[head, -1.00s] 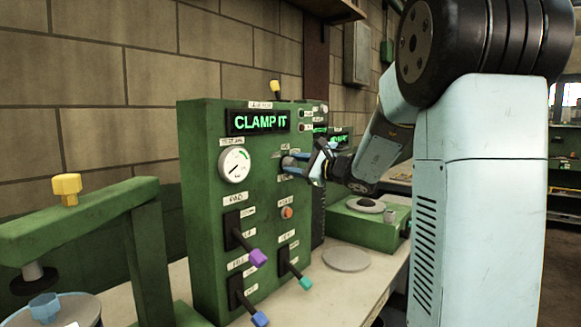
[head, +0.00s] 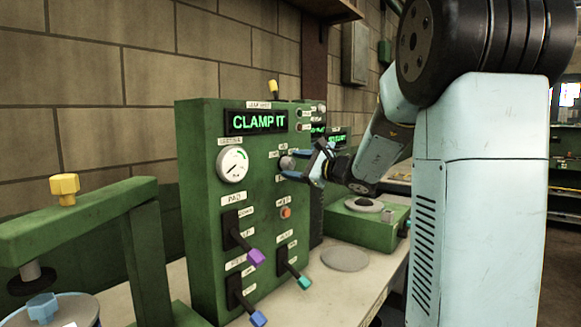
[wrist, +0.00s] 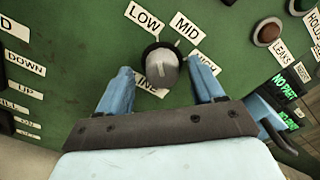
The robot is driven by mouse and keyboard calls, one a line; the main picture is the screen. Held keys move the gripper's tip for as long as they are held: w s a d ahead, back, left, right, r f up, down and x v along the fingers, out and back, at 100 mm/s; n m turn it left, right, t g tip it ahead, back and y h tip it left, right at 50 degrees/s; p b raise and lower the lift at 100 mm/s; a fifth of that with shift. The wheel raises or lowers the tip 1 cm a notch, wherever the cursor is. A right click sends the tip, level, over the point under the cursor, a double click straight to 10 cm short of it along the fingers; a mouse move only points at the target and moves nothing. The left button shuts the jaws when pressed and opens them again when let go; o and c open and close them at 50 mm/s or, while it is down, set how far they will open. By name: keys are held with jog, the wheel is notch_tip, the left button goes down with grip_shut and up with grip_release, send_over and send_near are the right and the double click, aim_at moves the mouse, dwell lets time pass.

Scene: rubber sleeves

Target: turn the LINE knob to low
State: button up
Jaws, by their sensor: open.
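The LINE knob (wrist: 162,68) is a rounded grey knob on the green panel (head: 195,240). In the wrist view the LOW label (wrist: 145,18) is above it, MID (wrist: 187,25) to its upper right, and a partly hidden HIGH label to its right. The LINE label (wrist: 147,84) is below, partly covered. I cannot tell the pointer's exact setting. My gripper (wrist: 160,66) is open, with one blue finger on each side of the knob, apart from it in the picture. In the head view the knob (head: 287,163) shows just left of my gripper (head: 292,166).
The panel's display (head: 257,121) reads CLAMP IT. A gauge (head: 232,164), a purple-tipped lever (head: 255,257), a blue-tipped lever (head: 258,318) and a teal-tipped lever (head: 303,282) are on the same panel. A green press frame (head: 75,215) stands at left.

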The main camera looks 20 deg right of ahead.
jog(key=v, duration=1.3)
jog(key=shift+a+f, duration=0.1)
jog(key=s+a+f+n+g+h, duration=0.1)
jog(key=s+a+f+n+g, duration=0.3)
jog(key=s+a, duration=0.3)
jog(key=s+a+f+n+g+h, duration=0.1)
jog(key=s+a+f+n+g, duration=0.2)
jog(key=s+a+n+g, duration=0.3)
jog(key=s+d+f+n+h, duration=0.1)
jog(key=s+f+n+h, duration=0.1)
jog(key=s+n+h, duration=0.2)
jog(key=s+d+f+n+t+h, duration=0.1)
jog(key=s+n+h, duration=0.3)
jog(key=s, duration=0.4)
jog(key=shift+s+d+f+n+h, duration=0.35)
jog(key=shift+d+f+n, duration=0.35)
jog(key=shift+d+n, duration=0.15)
